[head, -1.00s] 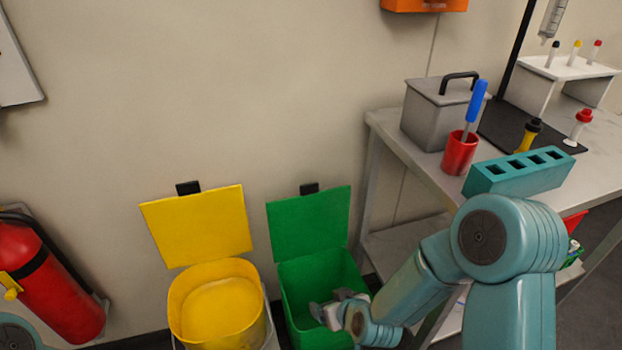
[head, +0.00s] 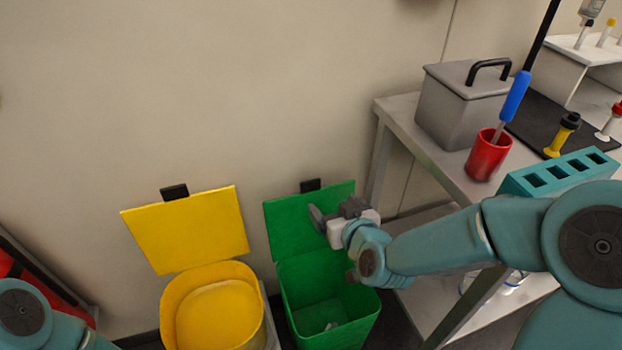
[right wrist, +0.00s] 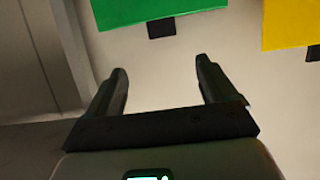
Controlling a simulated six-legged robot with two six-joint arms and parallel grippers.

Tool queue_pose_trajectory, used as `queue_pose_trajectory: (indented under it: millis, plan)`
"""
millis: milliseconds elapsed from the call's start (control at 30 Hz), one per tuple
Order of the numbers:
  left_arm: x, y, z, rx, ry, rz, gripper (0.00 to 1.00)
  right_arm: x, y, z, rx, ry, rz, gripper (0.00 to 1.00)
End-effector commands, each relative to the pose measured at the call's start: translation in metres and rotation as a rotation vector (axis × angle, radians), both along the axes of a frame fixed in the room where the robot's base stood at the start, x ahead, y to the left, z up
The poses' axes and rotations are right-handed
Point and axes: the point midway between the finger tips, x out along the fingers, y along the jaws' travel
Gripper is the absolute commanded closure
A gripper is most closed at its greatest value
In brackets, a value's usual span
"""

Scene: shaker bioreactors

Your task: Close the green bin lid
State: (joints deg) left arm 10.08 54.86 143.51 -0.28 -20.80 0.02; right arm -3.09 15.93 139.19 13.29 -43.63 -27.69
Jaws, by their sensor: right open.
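The green bin (head: 325,305) stands on the floor against the wall. Its green lid (head: 290,228) is open and upright, leaning back towards the wall. My right gripper (head: 330,211) is open and empty, in front of the lid's upper right part in the head view, hiding some of it. In the right wrist view the two fingers (right wrist: 163,83) are spread, with wall between them. The lid (right wrist: 150,10) shows beyond the fingertips, with a black tab (right wrist: 161,27) at its edge. I cannot tell whether a finger touches the lid. My left gripper is not in view.
A yellow bin (head: 222,310) with its yellow lid (head: 188,230) open stands just left. A metal table (head: 420,135) to the right bears a grey lidded box (head: 460,110), a red cup (head: 488,156) and a teal rack (head: 560,176). My right arm passes in front of the table.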

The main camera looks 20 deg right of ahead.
Motion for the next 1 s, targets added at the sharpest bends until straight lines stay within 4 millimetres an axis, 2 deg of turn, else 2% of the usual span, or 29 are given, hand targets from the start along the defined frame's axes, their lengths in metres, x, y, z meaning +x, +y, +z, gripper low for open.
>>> queue_pose_trajectory:
  millis: [133, 233, 700, 833, 1000]
  plan:
    - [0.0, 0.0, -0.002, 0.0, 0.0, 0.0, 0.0, 0.006, 0.004, -0.001, 0.0, -0.007, 0.008, 0.15]
    - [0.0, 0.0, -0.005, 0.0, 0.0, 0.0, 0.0, 0.021, 0.004, -0.009, 0.0, -0.006, 0.008, 0.15]
    - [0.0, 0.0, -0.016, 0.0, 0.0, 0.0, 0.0, 0.122, 0.006, -0.05, 0.001, -0.007, 0.005, 0.15]
    - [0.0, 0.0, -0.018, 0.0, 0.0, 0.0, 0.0, 0.14, 0.007, -0.056, 0.0, -0.007, 0.005, 0.15]
    - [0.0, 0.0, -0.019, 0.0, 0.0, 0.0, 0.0, 0.15, 0.007, -0.06, 0.001, -0.006, 0.006, 0.15]
